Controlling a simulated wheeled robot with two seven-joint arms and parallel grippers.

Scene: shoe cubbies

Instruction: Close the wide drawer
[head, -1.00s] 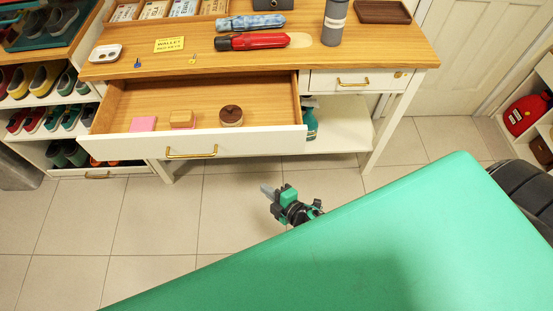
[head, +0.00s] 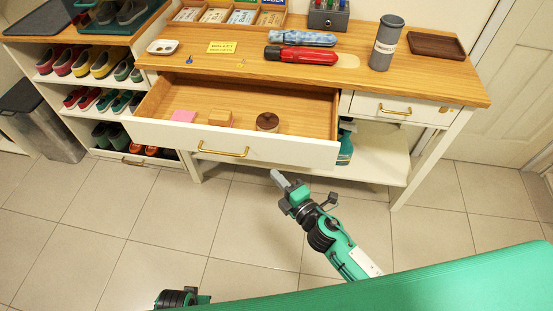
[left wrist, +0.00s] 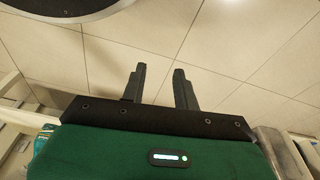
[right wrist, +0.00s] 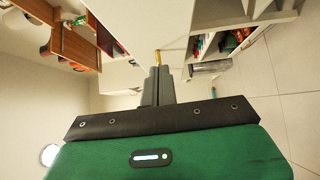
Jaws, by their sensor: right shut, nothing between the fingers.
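The wide drawer (head: 270,149) is pulled out of the wooden-topped table, with a white front and a brass handle (head: 222,152). Inside it lie a pink block (head: 184,116), a tan box (head: 220,118) and a round brown item (head: 267,122). My right gripper (head: 277,178) is shut and empty, in front of and below the right part of the drawer front, apart from it. In the right wrist view its fingers (right wrist: 157,85) are together, with a brass handle just beyond. My left gripper (left wrist: 160,85) is open and empty over floor tiles; its fingers are hidden in the head view.
A narrow shut drawer (head: 400,109) is at the table's right. A shoe rack (head: 105,80) stands left, with a dark bin (head: 45,125) beside it. The tiled floor in front is clear.

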